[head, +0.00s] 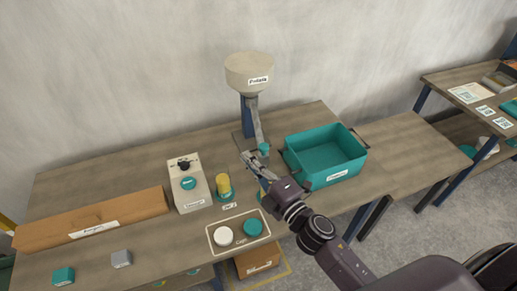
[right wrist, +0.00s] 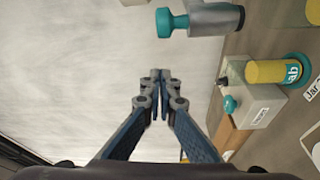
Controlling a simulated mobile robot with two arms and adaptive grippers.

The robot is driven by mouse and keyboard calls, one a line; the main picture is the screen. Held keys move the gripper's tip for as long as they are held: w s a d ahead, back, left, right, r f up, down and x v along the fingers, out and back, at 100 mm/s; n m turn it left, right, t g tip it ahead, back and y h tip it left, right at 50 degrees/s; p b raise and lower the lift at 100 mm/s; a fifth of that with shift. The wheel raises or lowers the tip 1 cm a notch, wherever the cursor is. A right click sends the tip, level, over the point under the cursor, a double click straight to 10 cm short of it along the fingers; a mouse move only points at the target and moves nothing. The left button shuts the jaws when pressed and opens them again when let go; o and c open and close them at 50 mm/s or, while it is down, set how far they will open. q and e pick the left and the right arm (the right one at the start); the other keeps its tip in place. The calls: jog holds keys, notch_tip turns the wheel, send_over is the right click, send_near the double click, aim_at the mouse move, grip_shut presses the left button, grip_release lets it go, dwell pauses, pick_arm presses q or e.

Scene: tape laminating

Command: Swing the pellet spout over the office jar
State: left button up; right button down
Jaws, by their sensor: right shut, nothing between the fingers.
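The cream pellet hopper (head: 249,76) stands on a blue post at the back of the table. Its grey spout (head: 257,125) slopes down towards the front and has a teal knob (head: 265,148). The knob also shows in the right wrist view (right wrist: 172,22), above and apart from my fingers. My right gripper (head: 247,157) is shut and empty, just left of the knob. A yellow jar with a teal base (head: 223,186) stands to its left; its partly seen label looks like "Lab". I cannot make out an office jar; my right wrist hides part of the table. My left gripper is out of view.
A beige box with a teal button (head: 189,184) stands left of the yellow jar. A caps tray (head: 213,244) holds a white and a teal cap. A teal bin (head: 335,177) stands right of my gripper. A long wooden box (head: 130,213) lies at the left.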

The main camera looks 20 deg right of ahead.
aim_at(262, 150)
jog(key=d, duration=0.1)
jog(key=w+d, duration=0.1)
jog(key=d+p, duration=0.1)
jog(key=shift+w+d+f, duration=0.2)
jog(key=shift+w, duration=0.1)
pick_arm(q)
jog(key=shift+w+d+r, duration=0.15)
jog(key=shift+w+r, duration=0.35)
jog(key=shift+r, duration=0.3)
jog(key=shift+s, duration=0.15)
pick_arm(e)
jog(key=shift+s+d+n+y, duration=0.15)
jog(key=shift+d+n+y, duration=0.25)
jog(key=shift+d, duration=0.5)
jog(key=shift+a, duration=0.1)
